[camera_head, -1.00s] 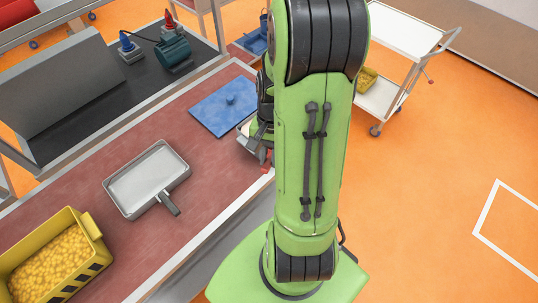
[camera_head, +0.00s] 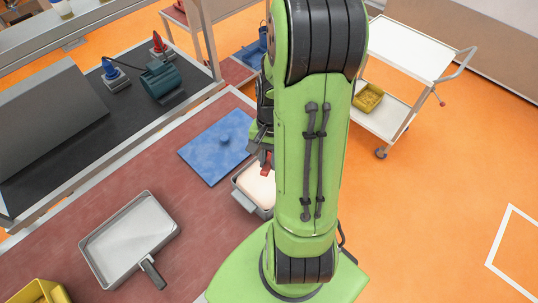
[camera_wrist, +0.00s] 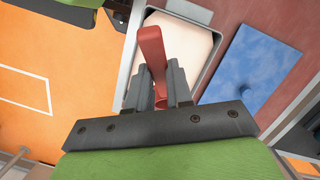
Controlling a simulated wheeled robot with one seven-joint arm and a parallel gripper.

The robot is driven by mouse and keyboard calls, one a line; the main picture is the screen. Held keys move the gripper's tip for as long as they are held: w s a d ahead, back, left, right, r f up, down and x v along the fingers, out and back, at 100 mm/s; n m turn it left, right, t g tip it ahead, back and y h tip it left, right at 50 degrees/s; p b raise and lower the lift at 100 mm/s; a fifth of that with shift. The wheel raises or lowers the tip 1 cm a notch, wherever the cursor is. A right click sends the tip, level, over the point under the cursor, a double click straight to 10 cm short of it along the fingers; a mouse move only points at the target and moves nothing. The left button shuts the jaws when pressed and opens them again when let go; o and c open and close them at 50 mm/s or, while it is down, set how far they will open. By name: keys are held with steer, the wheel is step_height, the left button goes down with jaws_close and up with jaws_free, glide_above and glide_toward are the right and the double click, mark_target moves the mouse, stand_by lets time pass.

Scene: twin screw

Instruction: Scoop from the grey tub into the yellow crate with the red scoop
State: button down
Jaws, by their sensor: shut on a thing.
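My gripper (camera_wrist: 157,78) is shut on the red scoop (camera_wrist: 151,45), which stands between its fingers in the wrist view. In the head view a bit of the red scoop (camera_head: 266,160) shows at the grey tub, but my arm hides most of it. The grey tub (camera_head: 243,201) stands on the red-brown table beside my arm, with pale, smooth contents. The tub also shows behind the scoop in the wrist view (camera_wrist: 210,65). I cannot tell whether the scoop touches the contents. A yellow crate (camera_head: 40,291) is cut off at the lower left.
A grey pan with a handle (camera_head: 150,272) and a blue lid (camera_head: 205,160) with a knob lie on the table. Another yellow crate (camera_head: 368,97) is on the lower shelf of a white cart (camera_head: 410,48). Orange floor is open at the right.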

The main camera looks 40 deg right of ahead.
mark_target(269, 161)
step_height(269, 161, down, 4)
steer(key=shift+w+d+r+b, duration=0.1)
steer(key=shift+w+d+b, duration=0.05)
steer(key=shift+b, duration=1)
step_height(269, 161, down, 6)
steer(key=d+b, duration=0.1)
steer(key=b, duration=0.4)
steer(key=shift+w+d, duration=0.3)
steer(key=shift+w, duration=0.15)
